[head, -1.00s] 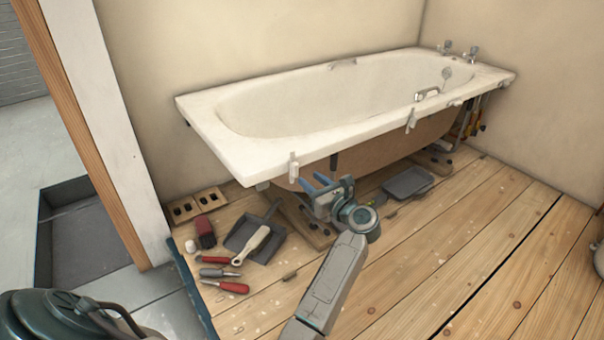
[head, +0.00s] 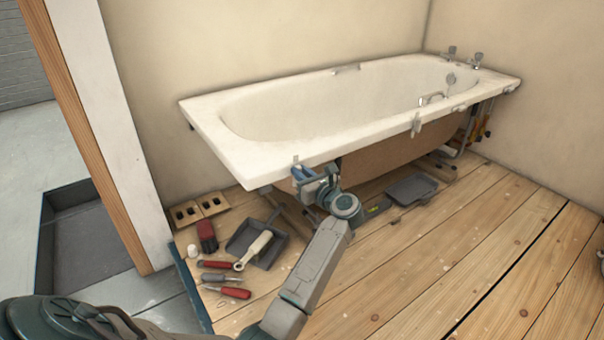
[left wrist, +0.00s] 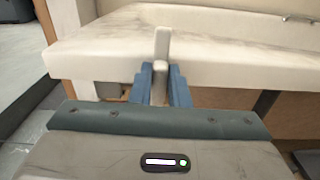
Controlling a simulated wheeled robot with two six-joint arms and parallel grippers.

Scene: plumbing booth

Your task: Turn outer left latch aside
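The outer left latch (left wrist: 161,48) is a small pale upright tab on the front rim of the white bathtub (left wrist: 225,72). In the head view, only a bit of this latch (head: 296,159) shows above my gripper. My left gripper (head: 303,173) is at the tub's near left front edge. In the left wrist view, its two blue fingers (left wrist: 160,76) stand one on each side of the latch's lower part, with a narrow gap between them. I cannot tell whether they touch it. My right gripper is not in view.
Another latch (head: 416,124) hangs farther right on the rim. A grey tray (head: 411,190) lies on the floor by the tub. A dustpan (head: 268,252), a brush (head: 206,236) and several hand tools lie left of my arm.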

